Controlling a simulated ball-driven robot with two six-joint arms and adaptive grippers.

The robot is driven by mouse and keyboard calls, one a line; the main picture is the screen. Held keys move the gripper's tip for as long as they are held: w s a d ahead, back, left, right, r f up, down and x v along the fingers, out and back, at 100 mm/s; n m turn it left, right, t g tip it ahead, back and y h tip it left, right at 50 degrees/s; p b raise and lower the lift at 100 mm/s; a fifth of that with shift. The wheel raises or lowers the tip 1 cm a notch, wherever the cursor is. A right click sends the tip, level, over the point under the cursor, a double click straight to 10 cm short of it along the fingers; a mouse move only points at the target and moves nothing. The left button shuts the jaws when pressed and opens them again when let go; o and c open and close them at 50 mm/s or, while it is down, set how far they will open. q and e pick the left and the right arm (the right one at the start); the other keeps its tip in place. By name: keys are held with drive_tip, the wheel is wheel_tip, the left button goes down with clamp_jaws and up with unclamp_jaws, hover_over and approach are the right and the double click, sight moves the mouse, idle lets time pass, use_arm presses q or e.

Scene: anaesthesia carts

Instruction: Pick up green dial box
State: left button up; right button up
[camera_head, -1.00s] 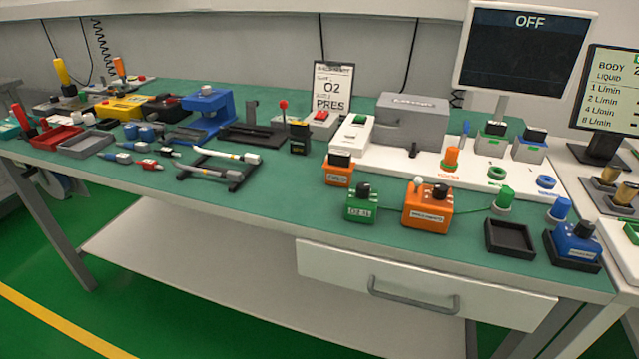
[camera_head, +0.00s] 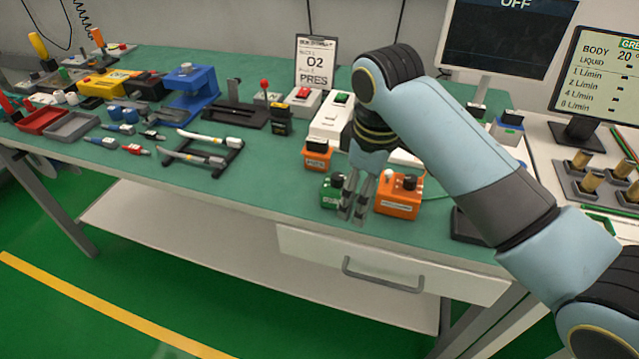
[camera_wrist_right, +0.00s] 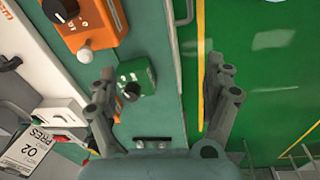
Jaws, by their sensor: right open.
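The green dial box (camera_head: 329,192) with a black knob sits near the front edge of the green table, left of the orange box. My right gripper (camera_head: 353,204) points down beside it and partly covers its right side in the head view. In the right wrist view the green dial box (camera_wrist_right: 137,76) shows between the spread fingers of my right gripper (camera_wrist_right: 165,88), closer to the left finger. The gripper is open and empty, and I cannot tell any contact. My left gripper is not in view.
An orange box (camera_head: 399,199) with a black knob stands close on the right. A smaller orange box (camera_head: 317,157) stands behind. The table (camera_head: 262,195) is clear to the left of the green box. A drawer handle (camera_head: 383,275) lies below the front edge.

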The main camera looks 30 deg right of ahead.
sight(338, 176)
drive_tip(key=w+r+n, duration=0.1)
drive_tip(key=w, duration=0.1)
drive_tip(key=w+r, duration=0.1)
drive_tip(key=w, duration=0.2)
drive_tip(key=w+r+n+g, duration=0.1)
drive_tip(key=w, duration=0.1)
drive_tip(key=shift+w+d+r+n, duration=0.1)
drive_tip(key=shift+w+d+n, duration=0.2)
drive_tip(key=shift+w+d, duration=0.1)
drive_tip(key=shift+w+d+y, duration=0.1)
drive_tip(key=shift+w+y, duration=0.15)
drive_tip(key=shift+y, duration=0.05)
wheel_tip(338, 176, down, 5)
drive_tip(key=shift+r, duration=0.1)
drive_tip(key=f, duration=0.5)
drive_tip(key=shift+w+f, duration=0.35)
drive_tip(key=shift+c, duration=0.4)
drive_tip(key=shift+r, duration=0.1)
clamp_jaws()
